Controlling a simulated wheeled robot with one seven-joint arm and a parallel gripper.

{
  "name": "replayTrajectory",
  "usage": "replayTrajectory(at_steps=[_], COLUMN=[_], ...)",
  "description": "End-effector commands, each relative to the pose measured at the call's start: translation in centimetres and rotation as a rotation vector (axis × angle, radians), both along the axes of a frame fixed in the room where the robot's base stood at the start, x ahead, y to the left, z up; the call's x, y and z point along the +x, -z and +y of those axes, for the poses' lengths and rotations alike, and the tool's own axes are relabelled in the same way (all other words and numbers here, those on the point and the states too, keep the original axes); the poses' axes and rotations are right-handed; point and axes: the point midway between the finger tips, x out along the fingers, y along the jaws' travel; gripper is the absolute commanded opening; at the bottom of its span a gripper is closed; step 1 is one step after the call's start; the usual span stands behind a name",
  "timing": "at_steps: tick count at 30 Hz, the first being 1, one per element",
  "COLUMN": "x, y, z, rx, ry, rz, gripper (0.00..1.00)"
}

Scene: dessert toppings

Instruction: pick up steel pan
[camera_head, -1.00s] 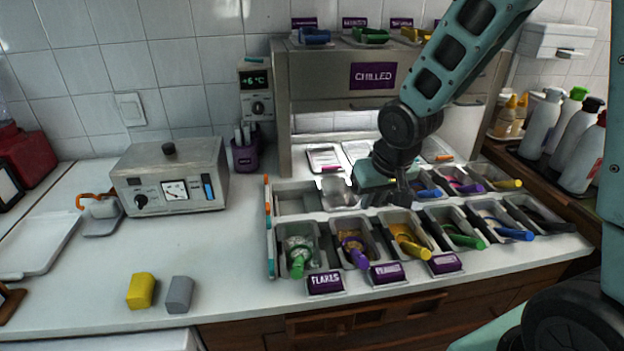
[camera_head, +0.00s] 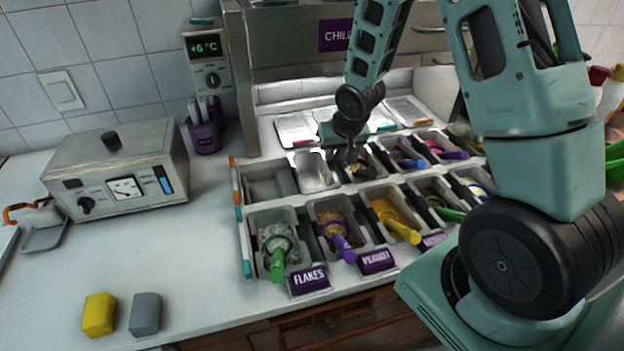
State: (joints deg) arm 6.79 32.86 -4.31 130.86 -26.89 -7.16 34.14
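A bare, empty steel pan (camera_head: 313,177) sits in the back row of the topping rack, second from the left. My gripper (camera_head: 355,168) points down at the neighbouring back-row pan, just right of the empty one, and partly hides it. The fingers are dark and small here, so their opening and any contact cannot be told. The leftmost back-row slot (camera_head: 268,184) is a grey, empty recess.
Front-row pans hold toppings and coloured scoops, such as a green-handled scoop (camera_head: 277,258) and a purple one (camera_head: 343,248). A steel appliance (camera_head: 118,178) stands left. Yellow (camera_head: 99,315) and grey (camera_head: 146,313) blocks lie in front. The counter between is clear.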

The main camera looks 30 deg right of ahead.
Motion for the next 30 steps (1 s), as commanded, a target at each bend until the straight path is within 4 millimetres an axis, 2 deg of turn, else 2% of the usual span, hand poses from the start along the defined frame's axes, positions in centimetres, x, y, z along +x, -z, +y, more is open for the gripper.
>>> replayTrajectory(at_steps=[3,6,16,24,30], x=[0.7,1.3,2.1,3.3,3.7], y=[2.0,3.0,4.9,8.0,8.8], z=[0.0,-0.1,-0.2,-0.2,-0.3], rx=[-0.001,-0.001,0.0,-0.001,0.001], ry=[-0.002,-0.001,-0.001,-0.001,0.0], rz=[0.003,0.002,0.001,0.002,-0.001], gripper=[0.14,0.14,0.14,0.14,0.14])
